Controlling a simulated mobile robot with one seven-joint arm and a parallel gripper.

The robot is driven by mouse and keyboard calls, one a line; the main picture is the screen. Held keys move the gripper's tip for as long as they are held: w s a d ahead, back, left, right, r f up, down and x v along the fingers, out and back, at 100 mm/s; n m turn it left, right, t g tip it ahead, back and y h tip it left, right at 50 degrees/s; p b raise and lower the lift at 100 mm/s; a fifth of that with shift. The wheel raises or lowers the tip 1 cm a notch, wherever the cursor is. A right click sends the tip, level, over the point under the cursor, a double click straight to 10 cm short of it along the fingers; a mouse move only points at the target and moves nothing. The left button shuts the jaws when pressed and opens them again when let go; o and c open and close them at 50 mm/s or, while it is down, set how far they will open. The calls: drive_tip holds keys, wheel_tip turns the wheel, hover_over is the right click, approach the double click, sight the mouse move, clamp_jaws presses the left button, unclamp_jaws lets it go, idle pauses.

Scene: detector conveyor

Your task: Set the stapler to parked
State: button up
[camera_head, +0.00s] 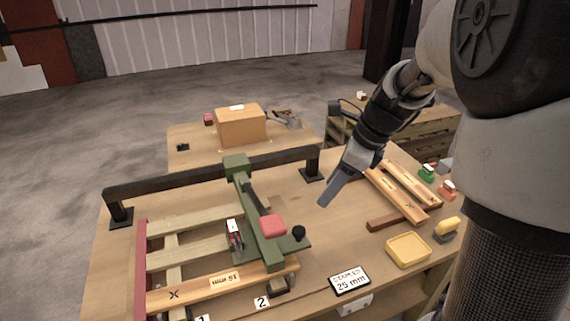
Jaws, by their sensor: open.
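A green arm (246,198), which looks like the stapler, reaches from a black overhead rail (205,177) toward the front of the workbench. A lever with a red pad (273,227) sits on it, slightly raised. A green plate with a black knob (299,232) lies at its front right. The arm stands over a wooden pallet frame (180,256). My gripper (327,193) is above the bench, right of the red pad and apart from it, pointing down-left. Its jaws appear nearly edge-on, with nothing seen between them.
A card reading "25 mm" (349,282) stands at the front edge. A yellow tray (408,250), a brown block (390,219) and wooden planks (398,196) lie at the right. A cardboard box (240,128) stands on a table behind. Bare bench shows around my gripper.

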sight(300, 229)
drive_tip(key=b+x, duration=0.2)
drive_tip(key=x, duration=1.5)
drive_tip(key=shift+w+a+f, duration=0.1)
drive_tip(key=shift+f, duration=0.15)
drive_tip(key=shift+c, duration=0.5)
clamp_jaws()
